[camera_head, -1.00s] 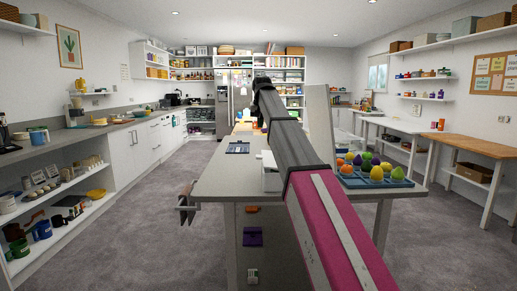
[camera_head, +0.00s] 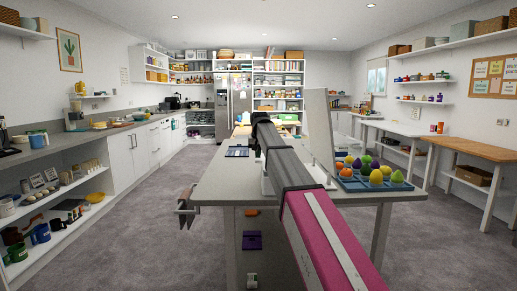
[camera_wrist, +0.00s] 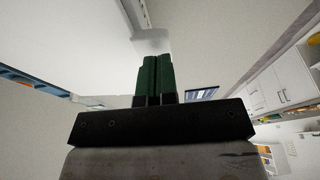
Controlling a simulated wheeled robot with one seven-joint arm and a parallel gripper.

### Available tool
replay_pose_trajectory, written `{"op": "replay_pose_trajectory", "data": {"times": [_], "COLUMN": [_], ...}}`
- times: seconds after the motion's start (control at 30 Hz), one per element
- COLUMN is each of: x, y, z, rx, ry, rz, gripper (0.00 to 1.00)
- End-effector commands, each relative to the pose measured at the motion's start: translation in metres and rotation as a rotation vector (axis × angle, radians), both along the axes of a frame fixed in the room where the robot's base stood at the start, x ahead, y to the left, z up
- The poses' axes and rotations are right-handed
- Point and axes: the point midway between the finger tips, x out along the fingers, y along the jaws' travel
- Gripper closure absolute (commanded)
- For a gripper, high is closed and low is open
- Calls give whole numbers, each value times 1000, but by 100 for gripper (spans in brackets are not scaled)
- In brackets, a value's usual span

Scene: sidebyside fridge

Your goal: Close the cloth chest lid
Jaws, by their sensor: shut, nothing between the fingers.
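The chest's lid (camera_head: 318,125) stands up as a tall, pale, nearly upright panel on the table, leaning slightly. The white chest body (camera_head: 266,184) is mostly hidden behind my arm. In the wrist view a large pale panel (camera_wrist: 65,45), which looks like the lid, fills the upper left. My gripper (camera_wrist: 156,58) shows there with its green fingers together and empty, beside that panel; I cannot tell whether they touch. In the head view my gripper is hidden behind my arm.
The grey table (camera_head: 225,190) carries a blue tray (camera_head: 372,185) of colourful fruit right of the chest and a dark blue flat item (camera_head: 237,151) at left. A small object (camera_head: 186,199) sticks out at the table's left edge. The floor on the left is clear.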

Motion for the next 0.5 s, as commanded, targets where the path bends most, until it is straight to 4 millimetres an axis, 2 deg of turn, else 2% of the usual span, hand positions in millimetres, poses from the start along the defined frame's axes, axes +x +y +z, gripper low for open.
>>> {"op": "replay_pose_trajectory", "data": {"times": [0.5], "x": [0], "y": [2], "z": [-9], "rx": [0], "ry": [0], "rz": [0], "gripper": [100]}}
